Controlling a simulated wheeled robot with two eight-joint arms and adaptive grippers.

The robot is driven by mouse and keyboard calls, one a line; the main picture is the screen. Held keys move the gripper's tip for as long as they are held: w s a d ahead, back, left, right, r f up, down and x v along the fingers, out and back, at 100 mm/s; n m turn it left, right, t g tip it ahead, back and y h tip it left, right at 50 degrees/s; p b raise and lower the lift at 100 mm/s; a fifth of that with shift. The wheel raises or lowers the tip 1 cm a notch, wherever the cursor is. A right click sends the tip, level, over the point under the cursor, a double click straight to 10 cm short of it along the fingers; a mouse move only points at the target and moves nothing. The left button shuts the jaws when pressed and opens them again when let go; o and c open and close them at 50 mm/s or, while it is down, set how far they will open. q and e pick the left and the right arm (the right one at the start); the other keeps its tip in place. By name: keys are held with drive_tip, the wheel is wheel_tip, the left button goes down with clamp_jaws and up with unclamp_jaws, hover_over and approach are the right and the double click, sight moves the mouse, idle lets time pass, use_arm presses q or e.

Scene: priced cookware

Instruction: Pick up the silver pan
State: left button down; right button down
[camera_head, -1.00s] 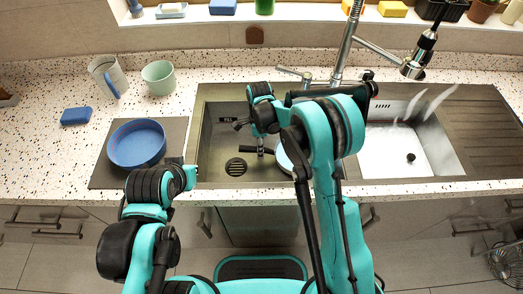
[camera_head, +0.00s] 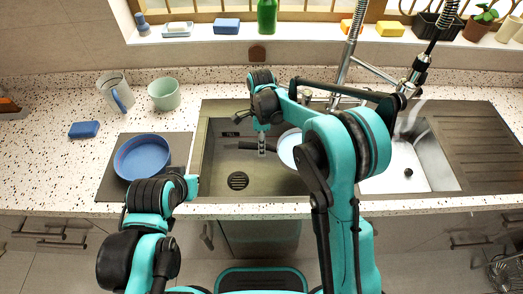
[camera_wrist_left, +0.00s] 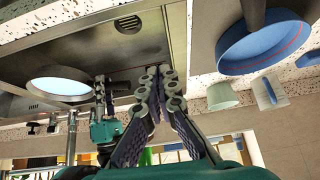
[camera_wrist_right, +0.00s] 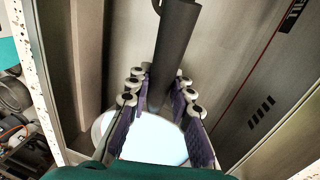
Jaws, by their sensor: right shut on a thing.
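The silver pan (camera_head: 288,148) looks pale and has a dark handle (camera_head: 232,146). It is over the left sink basin, its right part hidden by my right arm. My right gripper (camera_head: 262,148) is shut on the handle; in the right wrist view the handle (camera_wrist_right: 172,50) runs between the fingers (camera_wrist_right: 160,85), with the pan's bright bowl (camera_wrist_right: 150,140) below. The left wrist view also shows the pan (camera_wrist_left: 60,88). My left gripper (camera_wrist_left: 158,78) has its fingertips together with nothing between them; the head view hides its fingers.
A blue pan (camera_head: 142,157) sits on a dark board (camera_head: 112,180) at left. A mug (camera_head: 116,92), a green cup (camera_head: 164,94) and a blue sponge (camera_head: 84,129) stand behind it. The faucet (camera_head: 350,45) rises behind the sink (camera_head: 208,165).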

drive_tip(key=shift+r+p, duration=0.6)
drive_tip(key=shift+r, duration=2.15)
